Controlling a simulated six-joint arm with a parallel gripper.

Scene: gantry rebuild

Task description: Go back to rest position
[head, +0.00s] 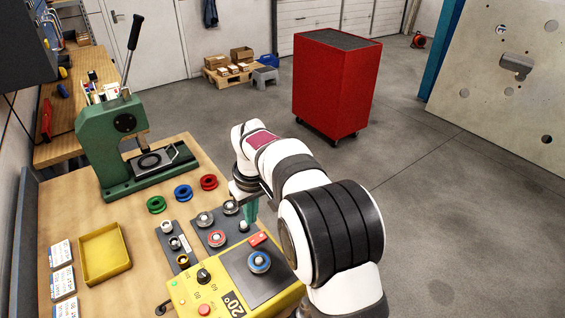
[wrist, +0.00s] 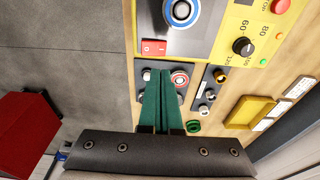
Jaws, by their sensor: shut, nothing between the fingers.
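My gripper (head: 250,214) is over the right part of the workbench, with its green fingers pointing down above the grey fixture plate (head: 211,246). In the wrist view the two green fingers (wrist: 164,73) lie side by side, shut, with nothing between them. They cover part of the plate and its round parts. My arm reaches in from the lower right in the head view.
A yellow heater (head: 281,301) carries a blue-ringed part (head: 259,262) and a red switch (head: 258,239). A green press (head: 110,152) stands at the back left. Green, blue (head: 183,193) and red rings and a yellow tray (head: 104,253) lie on the bench.

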